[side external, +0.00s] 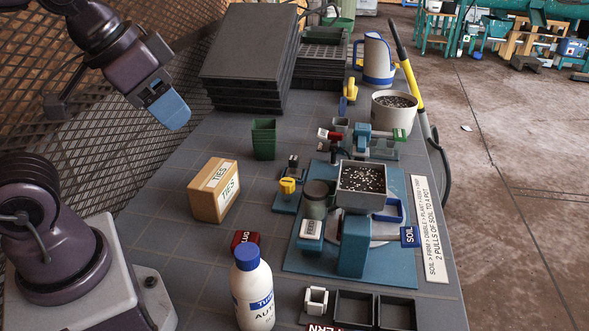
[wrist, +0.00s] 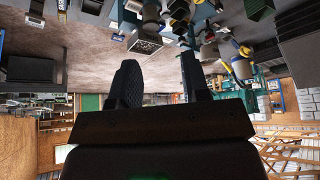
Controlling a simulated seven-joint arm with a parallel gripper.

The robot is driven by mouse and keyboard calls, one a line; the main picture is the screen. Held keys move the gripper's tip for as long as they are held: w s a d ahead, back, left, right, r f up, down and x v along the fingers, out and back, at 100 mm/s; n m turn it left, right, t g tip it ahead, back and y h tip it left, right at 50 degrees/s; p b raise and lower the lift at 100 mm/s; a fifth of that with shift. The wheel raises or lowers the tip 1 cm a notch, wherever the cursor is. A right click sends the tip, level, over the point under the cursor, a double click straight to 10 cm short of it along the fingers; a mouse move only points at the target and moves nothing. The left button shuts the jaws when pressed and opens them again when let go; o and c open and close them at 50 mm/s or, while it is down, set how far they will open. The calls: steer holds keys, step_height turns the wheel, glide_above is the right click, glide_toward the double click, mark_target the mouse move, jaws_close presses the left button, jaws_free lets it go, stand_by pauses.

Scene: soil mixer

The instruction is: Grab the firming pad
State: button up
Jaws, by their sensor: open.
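I cannot pick out the firming pad for certain. A small white-topped block (side external: 311,229) with a label too small to read sits on the teal base plate (side external: 395,268), beside a grey cylinder (side external: 316,199). The soil mixer's square hopper (side external: 361,186), full of speckled soil, stands just right of them. My gripper (wrist: 160,58) shows in the wrist view with two dark fingers apart and nothing between them. Its fingers do not show clearly in the side view, where my arm hangs at the upper left, well away from the mixer.
A white bottle (side external: 253,290) with a blue cap and a "TIES" carton (side external: 214,190) stand in front and left. A green pot (side external: 264,139), stacked black trays (side external: 250,45), a soil bucket (side external: 395,112) and a jug (side external: 377,58) are farther back. Bare tabletop lies around the carton.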

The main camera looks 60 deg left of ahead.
steer(key=shift+o, duration=1.4)
steer(key=shift+a, duration=0.1)
